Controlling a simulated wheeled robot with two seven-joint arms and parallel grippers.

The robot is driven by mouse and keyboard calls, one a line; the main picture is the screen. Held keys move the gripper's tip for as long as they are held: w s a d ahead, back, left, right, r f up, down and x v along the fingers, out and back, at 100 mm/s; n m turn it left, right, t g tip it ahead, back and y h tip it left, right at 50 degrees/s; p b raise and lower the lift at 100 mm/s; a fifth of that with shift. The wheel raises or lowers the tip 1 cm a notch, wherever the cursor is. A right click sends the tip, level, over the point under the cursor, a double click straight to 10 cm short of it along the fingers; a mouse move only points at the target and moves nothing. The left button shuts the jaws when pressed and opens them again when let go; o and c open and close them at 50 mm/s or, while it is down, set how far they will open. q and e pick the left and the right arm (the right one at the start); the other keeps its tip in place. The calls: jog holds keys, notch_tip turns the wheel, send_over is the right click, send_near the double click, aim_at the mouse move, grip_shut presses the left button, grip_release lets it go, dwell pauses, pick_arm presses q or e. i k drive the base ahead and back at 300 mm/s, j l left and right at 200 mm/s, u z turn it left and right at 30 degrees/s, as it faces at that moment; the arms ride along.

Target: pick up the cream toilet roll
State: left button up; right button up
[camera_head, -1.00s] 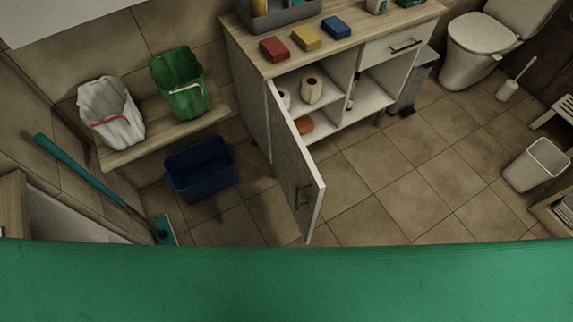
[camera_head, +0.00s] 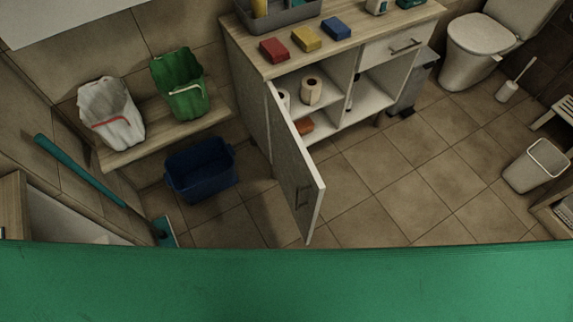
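A cream toilet roll (camera_head: 311,92) stands upright on the upper shelf inside the open cabinet (camera_head: 333,116). A second, whiter roll (camera_head: 284,99) is to its left, partly hidden behind the open cabinet door (camera_head: 297,170). Neither of my grippers shows in the view, and nothing touches the rolls.
The open door juts out toward me, left of the rolls. Red (camera_head: 274,50), yellow (camera_head: 306,39) and blue (camera_head: 336,28) blocks lie on the cabinet top. An orange-brown item (camera_head: 304,126) is on the lower shelf.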

aim_at(310, 88)
jog(key=l+z, duration=0.7)
jog(key=i+l+z, duration=0.2)
jog(key=l+z, duration=0.2)
